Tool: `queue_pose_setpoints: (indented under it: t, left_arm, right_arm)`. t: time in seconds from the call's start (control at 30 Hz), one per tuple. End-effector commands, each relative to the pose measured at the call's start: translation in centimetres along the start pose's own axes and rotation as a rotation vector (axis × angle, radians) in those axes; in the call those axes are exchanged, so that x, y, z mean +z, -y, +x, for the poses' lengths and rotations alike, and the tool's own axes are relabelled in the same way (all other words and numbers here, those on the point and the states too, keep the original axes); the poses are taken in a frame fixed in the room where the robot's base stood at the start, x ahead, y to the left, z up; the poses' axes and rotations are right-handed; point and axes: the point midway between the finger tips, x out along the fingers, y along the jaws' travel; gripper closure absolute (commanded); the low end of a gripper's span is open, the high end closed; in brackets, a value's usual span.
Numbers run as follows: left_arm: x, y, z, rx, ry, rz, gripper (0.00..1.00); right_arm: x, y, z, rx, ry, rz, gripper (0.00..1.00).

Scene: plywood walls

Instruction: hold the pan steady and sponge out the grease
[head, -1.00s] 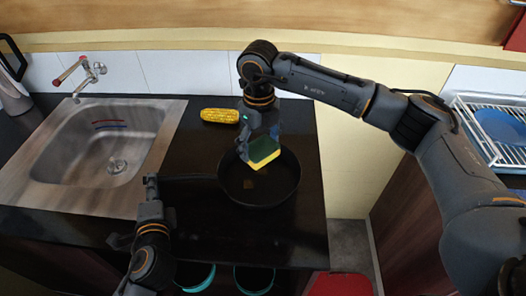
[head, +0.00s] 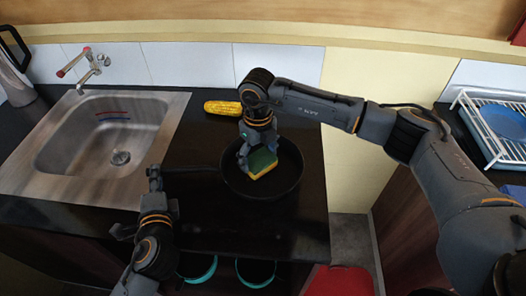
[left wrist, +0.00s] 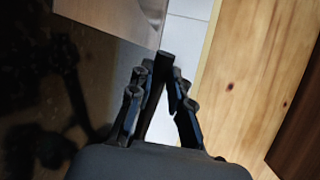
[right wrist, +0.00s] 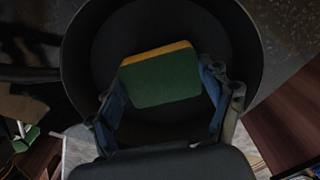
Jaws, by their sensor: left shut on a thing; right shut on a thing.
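The black frying pan (head: 287,182) sits on the dark counter right of the sink. My left gripper (head: 155,176) is shut on its handle (head: 190,169); the left wrist view shows the handle (left wrist: 161,112) between the fingers. My right gripper (head: 243,155) is shut on a green and yellow sponge (head: 262,165) inside the pan, low over its floor. I cannot tell for sure whether it touches. In the right wrist view the sponge (right wrist: 165,82) sits between the fingers, within the pan's round wall (right wrist: 250,45). No grease shows; the sponge hides part of the floor.
A steel sink (head: 70,170) with a tap (head: 88,68) is at the left. A corn cob (head: 222,107) lies behind the pan. A white dish rack (head: 500,140) stands at the far right. Teal-rimmed containers (head: 255,272) sit below the counter's front edge.

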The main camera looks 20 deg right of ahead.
Motion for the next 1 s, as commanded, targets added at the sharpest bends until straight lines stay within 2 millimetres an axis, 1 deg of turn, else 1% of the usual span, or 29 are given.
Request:
queue_pose_setpoints:
  t: [0.03, 0.1, 0.2, 0.27, 0.4, 0.67, 0.93, 1.0]
  left_arm:
    - [-0.1, 0.0, 0.0, -0.001, -0.002, 0.001, 1.00]
    - [-0.1, 0.0, 0.0, -0.001, -0.003, 0.000, 1.00]
    - [-0.1, 0.0, 0.0, -0.001, -0.003, 0.000, 1.00]
    - [-0.1, 0.0, 0.0, -0.001, -0.003, 0.000, 1.00]
    - [-0.1, 0.0, 0.0, -0.001, -0.002, 0.000, 1.00]
    - [-0.1, 0.0, 0.0, -0.001, -0.002, 0.000, 1.00]
    - [-0.1, 0.0, 0.0, -0.001, -0.002, 0.000, 1.00]
    - [-0.1, 0.0, 0.0, -0.001, -0.002, 0.000, 1.00]
  right_arm:
    - [0.3, -0.4, 0.3, 0.000, -0.003, 0.000, 0.47]
    - [0.9, -0.8, 0.0, 0.000, -0.001, -0.001, 0.47]
    - [1.5, -1.4, 0.3, 0.001, -0.002, -0.001, 0.47]
    - [1.9, -1.7, 0.1, 0.001, -0.002, 0.000, 0.47]
    - [0.8, -0.6, 0.2, 0.000, -0.003, 0.003, 0.47]
    - [-1.1, 0.9, 0.3, -0.001, -0.004, 0.002, 0.47]
    - [-2.6, -1.2, 0.3, 0.000, -0.003, -0.001, 0.47]
    - [-1.9, -1.6, 0.1, 0.001, -0.002, 0.001, 0.47]
